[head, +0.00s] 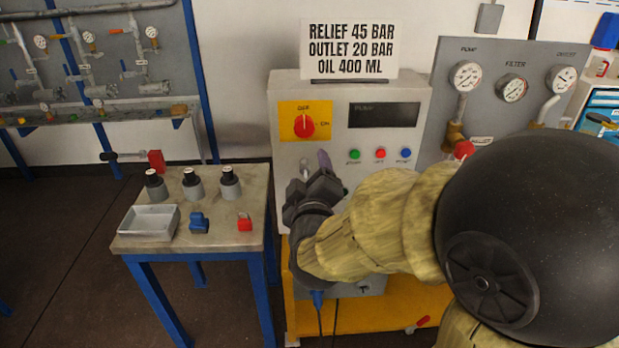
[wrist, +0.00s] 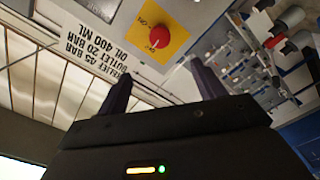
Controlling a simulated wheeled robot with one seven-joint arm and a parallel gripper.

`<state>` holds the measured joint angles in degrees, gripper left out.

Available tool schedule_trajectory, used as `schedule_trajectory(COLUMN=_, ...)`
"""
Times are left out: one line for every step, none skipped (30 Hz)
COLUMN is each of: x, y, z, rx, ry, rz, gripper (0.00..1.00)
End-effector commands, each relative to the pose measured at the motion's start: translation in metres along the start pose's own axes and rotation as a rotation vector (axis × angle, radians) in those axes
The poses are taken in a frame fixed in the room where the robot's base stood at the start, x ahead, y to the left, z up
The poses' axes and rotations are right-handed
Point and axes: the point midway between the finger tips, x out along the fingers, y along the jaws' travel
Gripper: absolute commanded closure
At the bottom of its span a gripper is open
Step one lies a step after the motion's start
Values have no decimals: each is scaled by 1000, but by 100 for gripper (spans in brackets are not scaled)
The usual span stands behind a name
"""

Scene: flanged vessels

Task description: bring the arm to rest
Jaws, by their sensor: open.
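My arm reaches from the right in the head view. My gripper (head: 314,164) is in front of the grey control cabinet (head: 287,95), below the red selector knob (head: 303,126) on its yellow plate. In the wrist view my gripper (wrist: 161,73) shows two dark fingers spread apart with nothing between them. The red knob (wrist: 159,37) appears beyond the fingertips there, apart from them. My forearm hides part of the cabinet's lower front.
A small blue-legged table (head: 255,190) stands at left, bearing a grey tray (head: 148,235), several dark-topped cylinders, a blue part (head: 199,222) and a red padlock-like piece (head: 244,222). A gauge panel (head: 520,52) is at right. Floor (head: 60,220) at left is clear.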

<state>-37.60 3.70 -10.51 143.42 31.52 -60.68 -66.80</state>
Motion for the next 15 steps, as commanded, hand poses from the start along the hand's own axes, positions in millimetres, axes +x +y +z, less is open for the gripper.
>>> schedule_trajectory(x=-3, y=0, z=0, rx=-1, ry=1, rz=0, gripper=32)
schedule_trajectory(x=-4, y=0, z=0, rx=-1, ry=1, rz=0, gripper=32)
schedule_trajectory(x=-5, y=0, z=0, rx=-1, ry=1, rz=0, gripper=32)
schedule_trajectory(x=-5, y=0, z=0, rx=-1, ry=1, rz=0, gripper=32)
schedule_trajectory(x=-5, y=0, z=0, rx=-1, ry=1, rz=0, gripper=32)
schedule_trajectory(x=-5, y=0, z=0, rx=-1, ry=1, rz=0, gripper=32)
schedule_trajectory(x=-5, y=0, z=0, rx=-1, ry=1, rz=0, gripper=32)
schedule_trajectory(x=-5, y=0, z=0, rx=-1, ry=1, rz=0, gripper=32)
schedule_trajectory(x=-5, y=0, z=0, rx=-1, ry=1, rz=0, gripper=32)
schedule_trajectory(x=-5, y=0, z=0, rx=-1, ry=1, rz=0, gripper=32)
schedule_trajectory(x=-5, y=0, z=0, rx=-1, ry=0, rz=0, gripper=32)
schedule_trajectory(x=-5, y=0, z=0, rx=2, ry=-1, rz=-3, gripper=32)
schedule_trajectory(x=-4, y=0, z=1, rx=6, ry=-4, rz=-8, gripper=32)
schedule_trajectory(x=-4, y=0, z=2, rx=13, ry=-8, rz=-15, gripper=32)
schedule_trajectory(x=-4, y=-1, z=4, rx=25, ry=-15, rz=-31, gripper=32)
